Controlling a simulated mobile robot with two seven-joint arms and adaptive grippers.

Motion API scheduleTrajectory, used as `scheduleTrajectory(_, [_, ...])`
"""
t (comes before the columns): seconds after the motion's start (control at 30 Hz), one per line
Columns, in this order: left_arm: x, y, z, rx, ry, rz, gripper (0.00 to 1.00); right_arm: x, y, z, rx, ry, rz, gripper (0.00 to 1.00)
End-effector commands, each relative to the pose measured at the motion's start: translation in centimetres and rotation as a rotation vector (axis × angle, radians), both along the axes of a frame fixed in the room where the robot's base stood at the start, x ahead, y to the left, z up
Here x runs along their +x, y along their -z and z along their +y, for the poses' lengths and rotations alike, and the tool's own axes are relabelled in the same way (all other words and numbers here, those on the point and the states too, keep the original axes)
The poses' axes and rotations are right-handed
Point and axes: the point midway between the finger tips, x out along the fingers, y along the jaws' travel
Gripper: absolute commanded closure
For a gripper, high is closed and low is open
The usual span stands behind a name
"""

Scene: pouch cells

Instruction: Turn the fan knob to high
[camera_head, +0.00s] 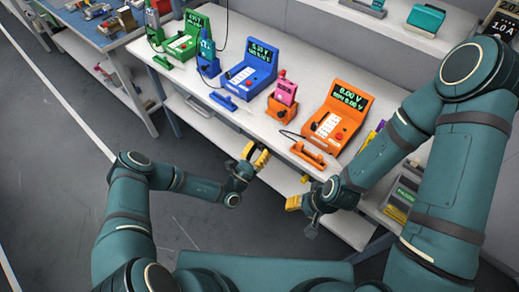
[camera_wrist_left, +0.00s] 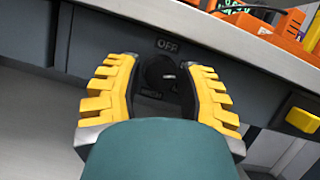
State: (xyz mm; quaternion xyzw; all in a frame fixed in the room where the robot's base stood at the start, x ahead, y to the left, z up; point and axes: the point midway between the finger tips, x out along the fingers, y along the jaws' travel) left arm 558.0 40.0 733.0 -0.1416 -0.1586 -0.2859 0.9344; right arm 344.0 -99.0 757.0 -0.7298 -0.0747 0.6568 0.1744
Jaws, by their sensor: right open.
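In the left wrist view, a dark round knob (camera_wrist_left: 160,74) sits on the dark front panel under the bench edge, below a label reading OFF (camera_wrist_left: 167,46). My left gripper (camera_wrist_left: 160,68) is open, with one yellow finger on each side of the knob; I cannot tell whether either finger touches it. In the head view my left gripper (camera_head: 256,157) is at the bench's front edge, and the knob cannot be made out there. My right gripper (camera_head: 292,203) is open and empty in front of the bench, to the right of the left one.
The white bench top (camera_head: 232,112) holds a green tester (camera_head: 187,38), a blue tester (camera_head: 251,69) and an orange tester (camera_head: 338,117). A pink device (camera_head: 285,90) stands between the last two. A yellow block (camera_wrist_left: 303,120) is right of the knob. The floor (camera_head: 60,190) on the left is clear.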

Motion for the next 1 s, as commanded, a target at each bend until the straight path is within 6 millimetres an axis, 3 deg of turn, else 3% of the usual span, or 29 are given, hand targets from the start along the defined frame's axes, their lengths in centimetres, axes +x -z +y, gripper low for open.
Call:
scheduleTrajectory(0.03, [0.0,0.0,0.0,0.000,0.000,0.000,0.83,0.0,0.0,0.0,0.000,0.000,0.000,0.53])
scheduleTrajectory(0.1, [0.0,0.0,0.0,0.000,0.000,0.000,1.00,0.0,0.0,0.0,0.000,0.000,0.000,0.53])
scheduleTrajectory(0.47, [0.0,0.0,0.1,0.038,-0.001,-0.026,1.00,0.0,-0.1,0.0,0.000,0.000,0.000,0.53])
scheduleTrajectory(1.0, [0.1,0.0,0.3,0.338,-0.001,-0.242,1.00,0.2,-1.2,0.0,-0.002,0.004,-0.006,0.53])
